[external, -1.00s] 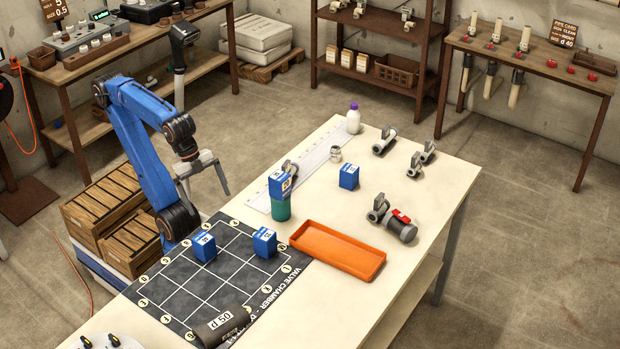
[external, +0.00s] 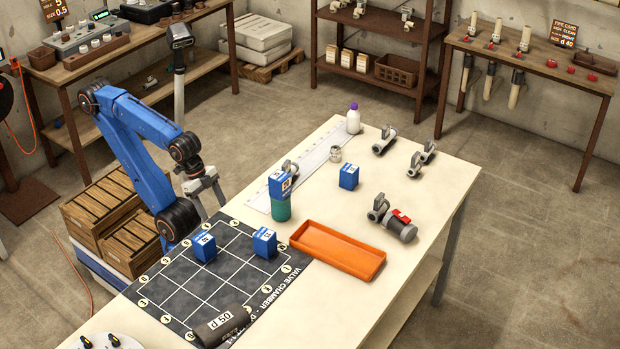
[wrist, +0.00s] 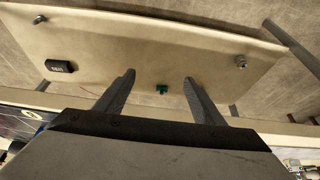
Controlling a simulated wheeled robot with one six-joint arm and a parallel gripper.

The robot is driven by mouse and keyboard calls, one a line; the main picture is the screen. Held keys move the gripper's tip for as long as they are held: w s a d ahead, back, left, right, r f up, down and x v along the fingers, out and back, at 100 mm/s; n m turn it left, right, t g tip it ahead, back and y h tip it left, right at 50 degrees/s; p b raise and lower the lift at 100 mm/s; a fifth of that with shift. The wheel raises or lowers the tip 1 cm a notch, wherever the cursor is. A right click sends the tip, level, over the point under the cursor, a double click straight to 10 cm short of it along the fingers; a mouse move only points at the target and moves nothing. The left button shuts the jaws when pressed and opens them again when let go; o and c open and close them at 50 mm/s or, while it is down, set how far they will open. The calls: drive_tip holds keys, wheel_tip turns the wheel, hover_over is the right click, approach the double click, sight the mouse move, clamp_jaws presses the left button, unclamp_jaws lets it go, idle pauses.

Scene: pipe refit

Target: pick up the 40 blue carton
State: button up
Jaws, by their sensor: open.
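Several blue cartons with white labels show in the external view; the labels are too small for me to tell which reads 40. One carton (external: 204,247) and another carton (external: 265,242) stand on the dark gridded mat (external: 180,285). A third carton (external: 281,184) rests on top of a green cylinder (external: 281,210). A fourth carton (external: 348,176) stands on the bare table top. My gripper (external: 208,205) is open and empty, left of the cartons at the table's left edge. In the wrist view its two fingers (wrist: 158,82) are spread with nothing between them. No blue carton is recognisable there.
An orange tray (external: 337,251) lies right of the mat. A dark cylinder (external: 222,326) lies at the mat's near edge. A valve with a red handle (external: 400,225), metal fittings (external: 384,140) and a white bottle (external: 353,118) stand farther right and back. The table's right part is largely clear.

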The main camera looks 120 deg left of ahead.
wheel_tip(320, 180, up, 34)
drive_tip(key=m+g, duration=0.5)
drive_tip(key=m, duration=1.4)
hover_over(203, 238)
drive_tip(key=shift+f, duration=2.2)
wheel_tip(203, 238, down, 18)
drive_tip(key=shift+s+f, duration=0.1)
drive_tip(key=shift+f, duration=0.1)
drive_tip(key=c, duration=1.1)
